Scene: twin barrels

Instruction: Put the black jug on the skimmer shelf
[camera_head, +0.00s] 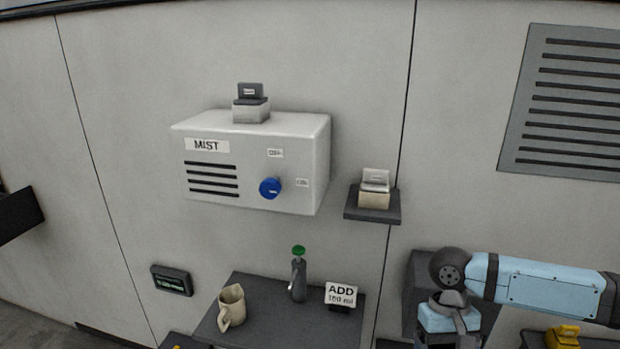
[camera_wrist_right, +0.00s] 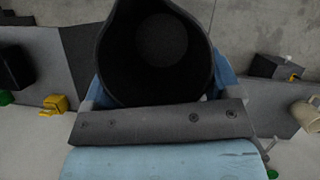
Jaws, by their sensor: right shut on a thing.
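The black jug (camera_wrist_right: 165,55) fills the top middle of the right wrist view, its dark round mouth facing the camera. My right gripper (camera_wrist_right: 160,92) is shut on the jug, with blue finger parts on both sides of it. In the head view my light blue right arm comes in from the right, and its wrist end is at the lower right; I cannot clearly make out the jug there. I cannot read any label that marks the skimmer shelf. My left gripper is not in view.
A dark counter (camera_head: 260,316) bears a beige jug (camera_head: 232,306), a green-topped tap (camera_head: 298,275) and an ADD sign (camera_head: 340,294). A small wall shelf (camera_head: 372,214) holds a little box. The white MIST unit (camera_head: 250,160) juts from the wall. A yellow object (camera_head: 563,337) is at lower right.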

